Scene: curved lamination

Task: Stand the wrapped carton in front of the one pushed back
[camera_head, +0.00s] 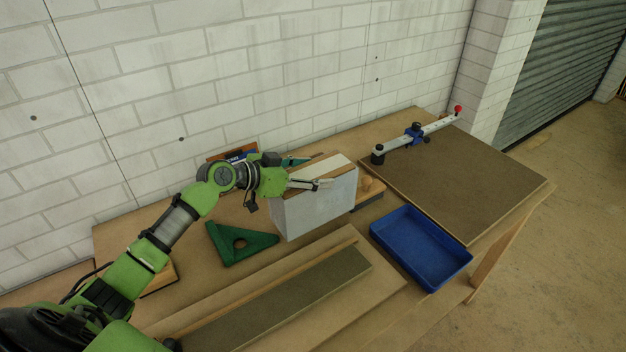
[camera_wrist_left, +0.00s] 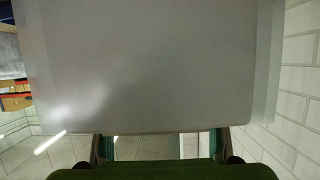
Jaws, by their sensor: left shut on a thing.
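A box-shaped carton (camera_head: 315,207) with a pale grey front and a brown top crossed by a cream strip stands at the middle of the bench. My left gripper (camera_head: 322,184) is shut on it near its top edge. In the left wrist view the pale grey face of the carton (camera_wrist_left: 145,65) fills most of the picture, with the fingers (camera_wrist_left: 160,148) below it. I cannot tell whether its base touches the bench. A second carton pushed back cannot be made out clearly; an orange and blue item (camera_head: 236,155) by the wall is mostly hidden behind my arm. My right gripper is not in view.
A green triangular tool (camera_head: 238,246) lies left of the carton. A wooden-handled tool (camera_head: 369,187) is close on its right. A blue tray (camera_head: 420,247) stands at the front right, a brown board (camera_head: 455,180) behind it. A long strip (camera_head: 285,297) lies in front.

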